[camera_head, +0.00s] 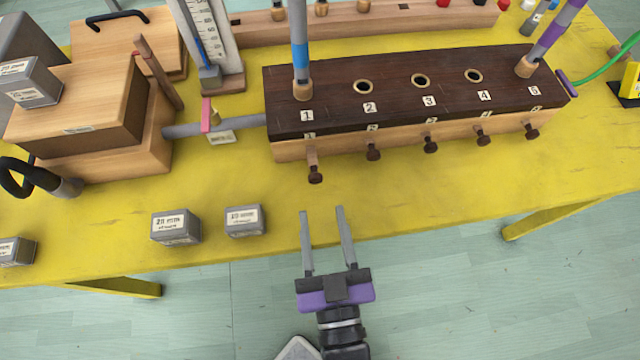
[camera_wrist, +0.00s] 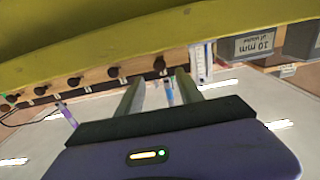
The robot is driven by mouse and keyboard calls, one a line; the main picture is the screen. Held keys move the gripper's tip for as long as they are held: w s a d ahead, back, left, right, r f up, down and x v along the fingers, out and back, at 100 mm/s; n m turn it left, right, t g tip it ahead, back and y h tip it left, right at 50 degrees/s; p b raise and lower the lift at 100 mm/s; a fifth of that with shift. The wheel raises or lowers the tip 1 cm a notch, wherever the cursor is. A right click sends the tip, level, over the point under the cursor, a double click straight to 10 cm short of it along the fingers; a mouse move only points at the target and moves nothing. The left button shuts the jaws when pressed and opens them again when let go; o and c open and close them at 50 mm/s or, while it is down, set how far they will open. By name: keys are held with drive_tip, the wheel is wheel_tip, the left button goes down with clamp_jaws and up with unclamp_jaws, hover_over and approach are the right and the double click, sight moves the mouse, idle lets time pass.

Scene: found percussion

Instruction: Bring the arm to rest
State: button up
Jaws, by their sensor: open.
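My gripper (camera_head: 324,212) is open with nothing between its fingers. In the head view it is in front of the yellow table's (camera_head: 400,215) near edge, and its fingertips reach over the edge toward the long wooden box. In the wrist view my gripper (camera_wrist: 158,84) shows its purple body and two grey fingers from behind. The dark-topped wooden box (camera_head: 390,90) has numbered holes and several front knobs. A blue-banded tube (camera_head: 299,50) stands in hole 1 and a purple-banded tube (camera_head: 550,40) leans in hole 5. The fingers appear apart from the box and knobs.
Two grey weight blocks (camera_head: 176,227) (camera_head: 244,220) sit near the table's front edge, left of my gripper. A bellows-like wooden box (camera_head: 95,120) with a black hose stands further left. A scale gauge (camera_head: 212,45) stands behind. The floor in front is clear.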

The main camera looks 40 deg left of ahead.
drive_tip(key=shift+v, duration=0.85)
drive_tip(key=shift+r, duration=0.1)
drive_tip(key=s+d+r+m+t+h+p, duration=0.1)
drive_tip(key=s+d+r+m+h+p, duration=0.1)
drive_tip(key=d, duration=0.8)
drive_tip(key=s+d+r+m+t+h+p, duration=0.1)
drive_tip(key=s+d+r+m+h+p, duration=0.2)
drive_tip(key=d+h, duration=0.4)
drive_tip(key=s+d+r+m+t+h+p, duration=0.1)
drive_tip(key=s+d+r+m+h, duration=0.3)
drive_tip(key=d, duration=0.9)
drive_tip(key=shift+s+d+m+h+p, duration=0.4)
drive_tip(key=shift+m+p, duration=0.1)
drive_tip(key=shift+p, duration=0.2)
